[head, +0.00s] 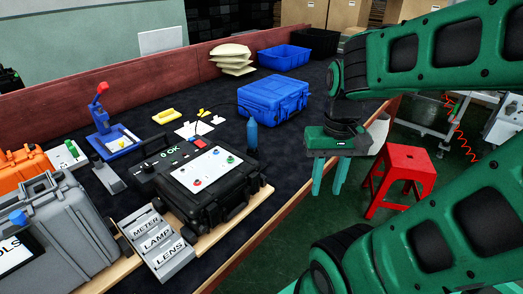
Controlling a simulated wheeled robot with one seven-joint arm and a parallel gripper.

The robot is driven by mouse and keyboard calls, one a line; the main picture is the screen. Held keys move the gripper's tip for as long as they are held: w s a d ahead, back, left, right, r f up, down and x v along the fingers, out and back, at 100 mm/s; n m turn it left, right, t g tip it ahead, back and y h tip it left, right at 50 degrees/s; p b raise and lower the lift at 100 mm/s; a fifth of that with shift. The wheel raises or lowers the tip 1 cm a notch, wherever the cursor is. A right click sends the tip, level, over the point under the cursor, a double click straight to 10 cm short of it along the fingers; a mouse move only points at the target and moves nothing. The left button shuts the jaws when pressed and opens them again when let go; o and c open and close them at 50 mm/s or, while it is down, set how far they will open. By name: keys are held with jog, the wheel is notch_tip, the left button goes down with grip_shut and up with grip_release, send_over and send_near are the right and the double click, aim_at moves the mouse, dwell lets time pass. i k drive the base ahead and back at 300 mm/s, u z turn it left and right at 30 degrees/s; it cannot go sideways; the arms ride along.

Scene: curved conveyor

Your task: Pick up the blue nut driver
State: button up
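A slim blue handle, which looks like the blue nut driver (252,134), stands upright on the dark table behind the right corner of the black case. Its lower end meets a small dark part, and I cannot tell whether that is a holder or the case. My gripper (328,188) hangs to the right of it, fingers pointing down, appearing beyond the table's right edge. The two teal fingers are apart with nothing between them. The gripper does not touch the driver.
The black case (236,200) with a white panel lies just left of the driver. A closed blue case (273,96) lies behind it. A grey rack labelled METER, LAMP, LENS (160,243) stands in front. A red stool (402,172) stands on the floor at right.

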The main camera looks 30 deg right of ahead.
aim_at(252, 125)
jog(key=z, duration=0.15)
jog(key=k, duration=0.1)
jog(key=z, duration=1.7)
jog(key=k, duration=1.85)
jog(key=u, duration=0.9)
jog(key=i, duration=1)
jog(key=z, duration=0.05)
